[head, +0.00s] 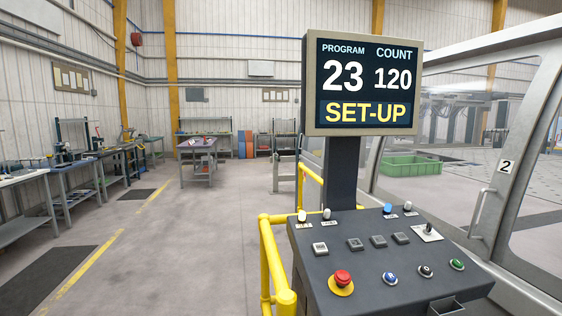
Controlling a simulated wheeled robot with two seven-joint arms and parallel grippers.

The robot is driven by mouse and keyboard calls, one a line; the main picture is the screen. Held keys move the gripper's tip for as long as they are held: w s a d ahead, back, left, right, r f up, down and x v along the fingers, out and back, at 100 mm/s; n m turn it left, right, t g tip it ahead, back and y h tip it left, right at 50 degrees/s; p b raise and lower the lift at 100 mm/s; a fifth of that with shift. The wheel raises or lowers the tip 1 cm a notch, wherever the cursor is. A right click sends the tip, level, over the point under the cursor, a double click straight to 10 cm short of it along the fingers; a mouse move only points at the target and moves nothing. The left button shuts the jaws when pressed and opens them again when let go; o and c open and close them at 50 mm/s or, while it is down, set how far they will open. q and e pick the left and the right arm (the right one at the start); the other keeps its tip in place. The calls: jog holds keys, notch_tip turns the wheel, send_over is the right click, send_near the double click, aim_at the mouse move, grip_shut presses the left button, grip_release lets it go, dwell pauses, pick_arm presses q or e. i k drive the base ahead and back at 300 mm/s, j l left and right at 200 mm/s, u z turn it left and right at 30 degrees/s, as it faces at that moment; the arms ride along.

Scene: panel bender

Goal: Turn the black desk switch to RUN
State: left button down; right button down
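The control desk (372,290) stands at the lower right in the head view, with a sloped dark top. A small round black switch (426,271) sits near its front right, between a blue knob (390,278) and a green one (457,264). Its pointer direction and lettering are too small to read. The screen (362,84) above the desk reads PROGRAM 23, COUNT 120 and SET-UP. Neither of my grippers shows in the view.
A red mushroom button (343,277) on a yellow base is left of the knobs. Several square buttons (354,244) and a small lever (428,233) lie behind. A yellow rail (268,262) borders the desk's left. A glazed machine enclosure (490,200) stands right. Floor left is open.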

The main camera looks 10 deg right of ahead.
aim_at(427, 231)
jog(key=z, duration=1.4)
